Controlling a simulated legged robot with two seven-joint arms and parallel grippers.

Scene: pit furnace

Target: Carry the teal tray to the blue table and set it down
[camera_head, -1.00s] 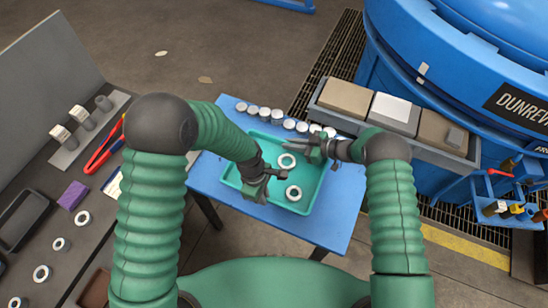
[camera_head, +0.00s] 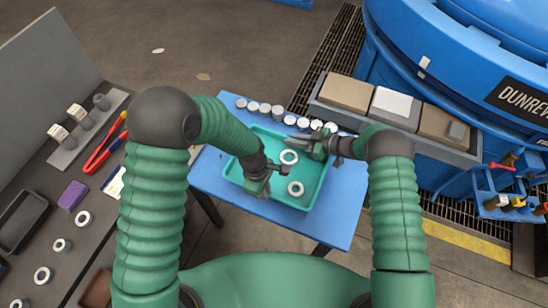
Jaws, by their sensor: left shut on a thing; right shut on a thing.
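The teal tray (camera_head: 310,193) is over the blue table (camera_head: 340,222), in the middle of the view. I cannot tell whether it rests on the table or hangs just above it. Two pale rings, an upper one (camera_head: 289,157) and a lower one (camera_head: 295,188), lie in the tray. My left gripper (camera_head: 260,186) is shut on the tray's left side. My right gripper (camera_head: 318,147) is shut on its upper right side. The grippers partly hide the tray's rim.
A row of several silver-topped cylinders (camera_head: 265,110) stands along the table's far edge, close to the tray. A dark bench (camera_head: 40,230) with rings and tools is at left. A blue furnace (camera_head: 460,60) and a grey trough of blocks (camera_head: 395,115) are at right.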

